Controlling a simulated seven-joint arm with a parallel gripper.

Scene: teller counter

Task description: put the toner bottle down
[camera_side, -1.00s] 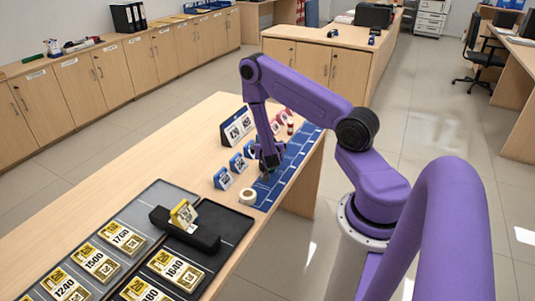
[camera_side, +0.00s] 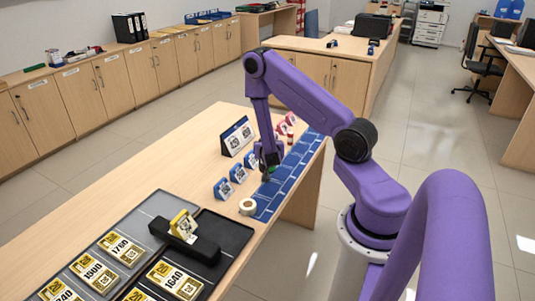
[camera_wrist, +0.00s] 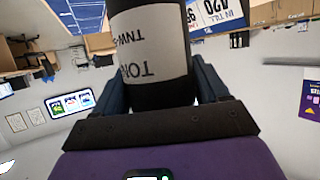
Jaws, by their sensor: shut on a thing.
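The toner bottle (camera_wrist: 150,60) is a black cylinder with a white label, seen large in the wrist view. My gripper (camera_wrist: 152,98) is shut on it, with a finger at each side. In the side view, my gripper (camera_side: 268,168) points down over the left edge of the blue mat (camera_side: 296,168), which is marked in rectangles. The bottle is small and dark there, mostly lost against the gripper. I cannot tell whether its base touches the surface.
A white tape roll (camera_side: 247,207) stands close by, toward the front. Small blue-framed cards (camera_side: 237,173) line the mat's left side, and a desk calendar (camera_side: 237,136) stands behind them. Black trays (camera_side: 225,236) with banknote bundles fill the front. Bare counter lies left.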

